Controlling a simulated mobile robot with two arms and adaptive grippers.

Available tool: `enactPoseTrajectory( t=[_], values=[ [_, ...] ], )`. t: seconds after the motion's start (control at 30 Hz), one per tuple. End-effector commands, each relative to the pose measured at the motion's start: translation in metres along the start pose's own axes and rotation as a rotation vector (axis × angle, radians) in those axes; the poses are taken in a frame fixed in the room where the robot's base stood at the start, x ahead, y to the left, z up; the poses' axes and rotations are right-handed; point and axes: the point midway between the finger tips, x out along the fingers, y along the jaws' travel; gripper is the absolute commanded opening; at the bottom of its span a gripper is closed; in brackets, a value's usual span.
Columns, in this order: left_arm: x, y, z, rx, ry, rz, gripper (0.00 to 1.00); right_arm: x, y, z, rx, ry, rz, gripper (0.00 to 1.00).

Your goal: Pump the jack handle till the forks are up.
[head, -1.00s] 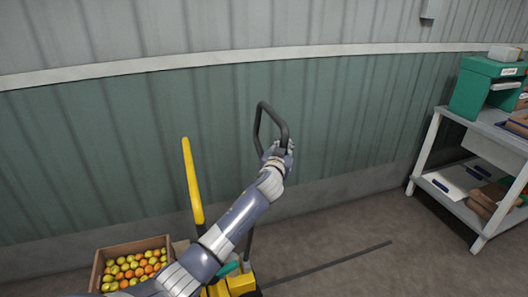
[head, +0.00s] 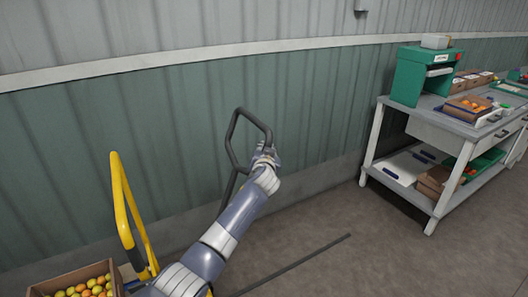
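The jack handle (head: 230,137) is a dark grey loop on a shaft that leans up to the right in front of the green wall. My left gripper (head: 264,158) is at the right side of the loop, its fingers around the bar and seemingly closed on it. My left forearm hides much of the shaft and the jack's base. The forks are not visible. My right gripper is out of view.
A yellow tubular frame (head: 121,215) stands left of my arm. A grey workbench (head: 436,121) with a green machine (head: 409,80) stands at the right. A dark strip (head: 305,258) lies on the otherwise clear floor (head: 345,270).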

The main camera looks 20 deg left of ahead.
Motion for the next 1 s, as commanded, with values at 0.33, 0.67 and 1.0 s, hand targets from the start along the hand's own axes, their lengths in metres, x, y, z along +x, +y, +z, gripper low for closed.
enactPoseTrajectory(
  t=[0.33, 0.67, 1.0],
  values=[
    [-0.001, 0.003, 0.003, 0.001, -0.004, 0.004, 0.41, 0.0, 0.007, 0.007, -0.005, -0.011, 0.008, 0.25],
    [-0.015, 0.003, 0.001, 0.0, 0.001, 0.005, 0.41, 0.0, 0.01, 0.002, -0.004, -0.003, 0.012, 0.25],
    [-0.066, 0.009, 0.003, -0.001, 0.0, 0.016, 0.41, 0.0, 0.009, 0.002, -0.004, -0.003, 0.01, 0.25]
  ],
)
